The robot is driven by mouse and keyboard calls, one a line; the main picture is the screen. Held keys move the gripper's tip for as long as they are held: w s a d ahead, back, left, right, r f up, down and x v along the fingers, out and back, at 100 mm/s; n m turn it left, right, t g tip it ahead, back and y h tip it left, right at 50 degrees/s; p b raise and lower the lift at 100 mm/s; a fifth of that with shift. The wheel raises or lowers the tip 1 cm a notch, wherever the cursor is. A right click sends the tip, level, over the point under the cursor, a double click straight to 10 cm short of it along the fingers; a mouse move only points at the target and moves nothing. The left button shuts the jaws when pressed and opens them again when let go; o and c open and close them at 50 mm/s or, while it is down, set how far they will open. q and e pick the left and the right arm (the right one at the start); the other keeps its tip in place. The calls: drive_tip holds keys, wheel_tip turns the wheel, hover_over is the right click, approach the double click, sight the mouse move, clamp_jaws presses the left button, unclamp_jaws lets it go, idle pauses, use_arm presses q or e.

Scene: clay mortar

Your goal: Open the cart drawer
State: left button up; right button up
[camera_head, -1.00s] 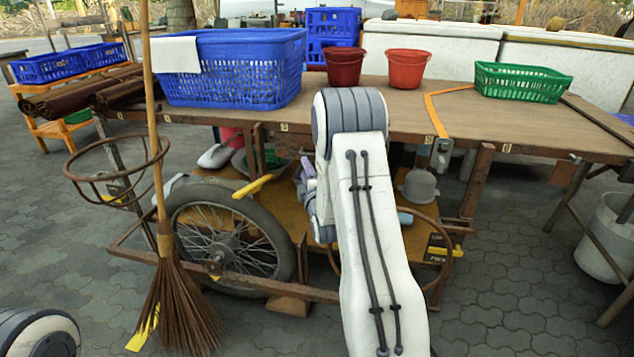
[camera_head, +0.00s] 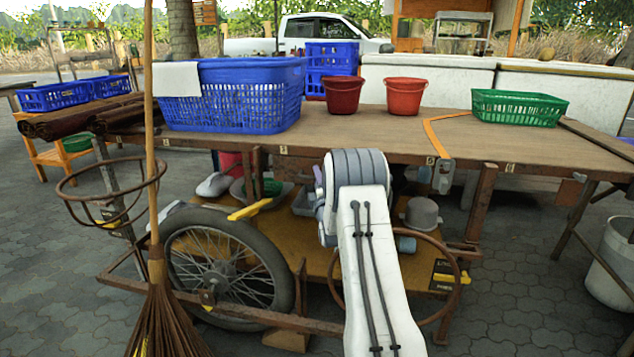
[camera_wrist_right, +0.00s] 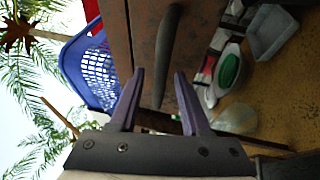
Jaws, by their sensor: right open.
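The wooden cart (camera_head: 420,140) stands ahead with its drawer front (camera_head: 290,166) under the top, partly hidden by my right arm. In the right wrist view the brown drawer front (camera_wrist_right: 198,45) appears turned on its side, flush with the frame as far as I can tell. A dark bar handle (camera_wrist_right: 168,45) stands out from it. My right gripper (camera_wrist_right: 160,77) is open, its two purple fingers on either side of the handle's near end in the picture. I cannot tell whether they touch it. My left gripper is out of view.
On the cart top are a blue basket (camera_head: 228,108), two red pots (camera_head: 343,94) (camera_head: 405,95) and a green basket (camera_head: 518,107). A spoked wheel (camera_head: 225,262), a metal ring holder (camera_head: 113,190) and a broom (camera_head: 165,310) stand at left. A lower shelf carries vessels.

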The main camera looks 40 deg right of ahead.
drive_tip(key=shift+w, duration=0.1)
clamp_jaws()
idle(1.4)
